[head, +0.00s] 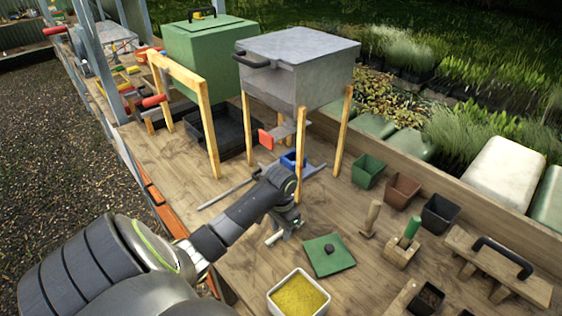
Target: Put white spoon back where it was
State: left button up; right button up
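My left gripper (284,232) points down over the wooden bench, between the grey box's front leg and a green square lid. It is small and partly hidden by its own wrist, so I cannot tell how far its fingers are apart. A short pale piece shows at the fingers; I cannot tell whether it is a fingertip or part of a spoon. No white spoon can be clearly made out. My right gripper is not in view.
A white tub (273,296) of yellow grains stands in front, near the green lid (328,262). A grey box (290,62) on wooden legs stands behind, with a blue tray (292,160) beneath. Small pots (402,190) and wooden tools crowd the right.

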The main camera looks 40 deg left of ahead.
aim_at(281, 232)
pick_arm(q)
notch_tip(281, 232, up, 6)
jog(key=shift+w+f+b, duration=0.1)
jog(key=shift+f+b, duration=0.15)
jog(key=shift+b, duration=0.15)
notch_tip(281, 232, up, 6)
jog(key=p, duration=0.3)
